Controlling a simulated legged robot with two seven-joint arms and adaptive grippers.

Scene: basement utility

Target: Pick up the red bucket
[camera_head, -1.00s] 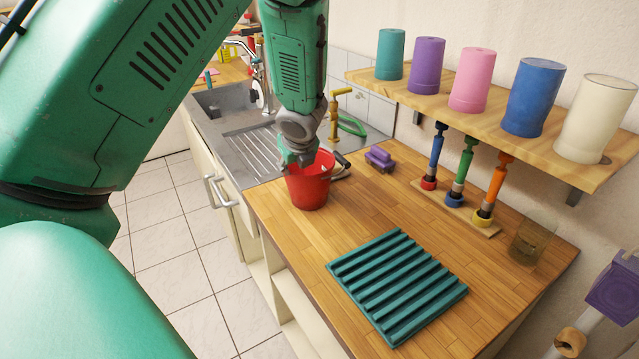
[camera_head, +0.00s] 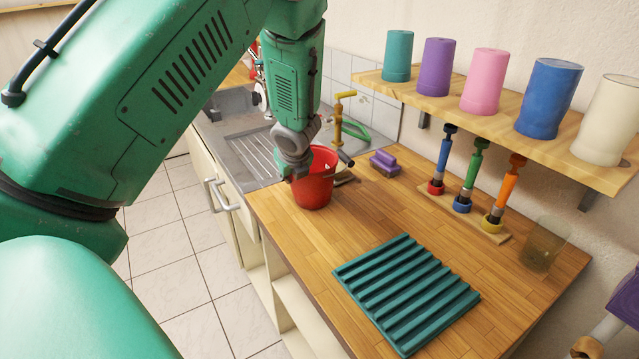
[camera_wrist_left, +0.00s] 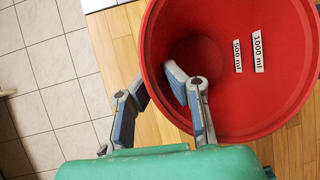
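The red bucket (camera_head: 315,188) stands upright on the wooden worktop, close to the worktop's left edge and the sink. In the left wrist view its open mouth (camera_wrist_left: 225,60) faces me, and white labels read 500 ml and 1000 ml on its inner wall. My left gripper (camera_head: 290,176) is down at the bucket's left rim. In the left wrist view the left gripper's fingers (camera_wrist_left: 157,84) straddle the rim, one outside the wall and one over the inside, with a gap between them. The gripper partly hides the bucket's left side in the head view.
A teal ridged mat (camera_head: 405,292) lies in front on the worktop. A purple block (camera_head: 384,164) and a yellow tap (camera_head: 340,115) are behind the bucket. Colored-handled tools (camera_head: 467,175) stand under a shelf (camera_head: 440,92) holding several cups. The worktop between bucket and mat is clear.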

